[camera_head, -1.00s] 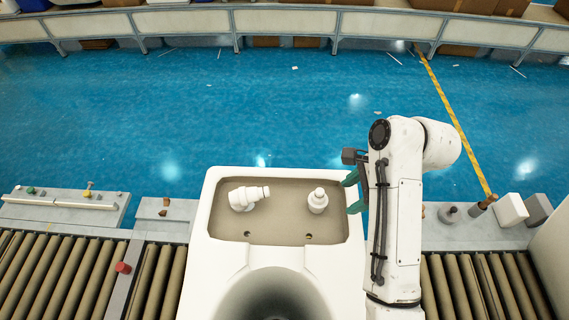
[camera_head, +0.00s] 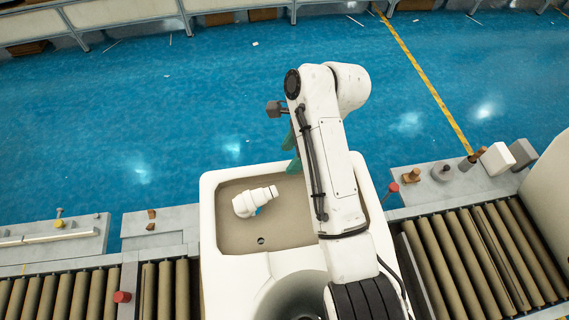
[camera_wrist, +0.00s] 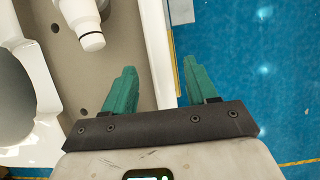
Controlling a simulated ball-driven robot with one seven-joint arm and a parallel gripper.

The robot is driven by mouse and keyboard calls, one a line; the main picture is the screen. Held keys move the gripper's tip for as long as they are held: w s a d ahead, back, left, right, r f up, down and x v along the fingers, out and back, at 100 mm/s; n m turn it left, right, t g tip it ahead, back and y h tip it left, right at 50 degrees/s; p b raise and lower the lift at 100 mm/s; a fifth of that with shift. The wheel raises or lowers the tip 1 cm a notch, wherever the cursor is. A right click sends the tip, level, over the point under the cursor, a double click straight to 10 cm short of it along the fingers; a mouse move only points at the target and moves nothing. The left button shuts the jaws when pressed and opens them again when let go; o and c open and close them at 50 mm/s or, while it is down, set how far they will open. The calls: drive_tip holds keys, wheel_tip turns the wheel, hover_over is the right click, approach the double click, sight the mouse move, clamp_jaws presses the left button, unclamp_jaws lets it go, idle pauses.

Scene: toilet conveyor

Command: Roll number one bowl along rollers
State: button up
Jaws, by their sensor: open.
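The white toilet bowl (camera_head: 232,283) with its open cistern sits on the conveyor in the head view. Its round opening is partly hidden by my arm. Brown rollers (camera_head: 470,262) run on both sides of it. My gripper (camera_head: 291,150) is open at the cistern's far edge. In the wrist view, my gripper (camera_wrist: 160,72) has green fingers either side of the white cistern wall (camera_wrist: 157,45), left one over the inside, right one over the outside. Nothing shows clamped; contact cannot be told. A white fitting (camera_head: 250,203) lies inside the cistern.
A red button (camera_head: 122,297) stands on the left rail, and a red knob (camera_head: 393,187) right of the cistern. Grey ledges with small parts border the rollers. Another white form (camera_head: 552,190) stands at the right edge. The blue floor (camera_head: 190,110) beyond is open.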

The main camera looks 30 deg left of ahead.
sight(286, 164)
drive_tip(key=shift+x, duration=2.15)
clamp_jaws()
